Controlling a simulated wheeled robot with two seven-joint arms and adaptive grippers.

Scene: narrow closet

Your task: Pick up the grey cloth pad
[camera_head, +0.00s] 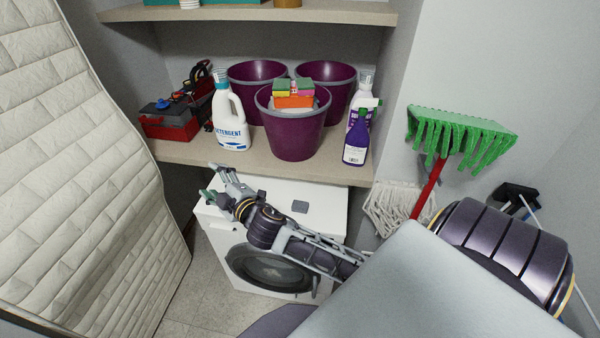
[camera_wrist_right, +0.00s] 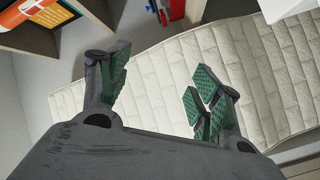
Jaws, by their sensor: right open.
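A small dark grey pad (camera_head: 300,207) lies flat on the white top of the washing machine (camera_head: 328,200), right of my right gripper. My right gripper (camera_head: 214,183) is open and empty. In the head view it is over the machine's left part, pointing up and left, apart from the pad. In the right wrist view its green-padded fingers (camera_wrist_right: 160,88) stand wide apart with nothing between them, facing the quilted mattress. The pad does not show in that view. My left gripper is not in view.
A shelf (camera_head: 265,165) above the machine holds purple buckets (camera_head: 291,140), a detergent jug (camera_head: 231,120), a purple spray bottle (camera_head: 356,145) and a red toolbox (camera_head: 168,125). A quilted mattress (camera_head: 80,170) leans at left. A green broom (camera_head: 460,125) and mop (camera_head: 398,205) stand at right.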

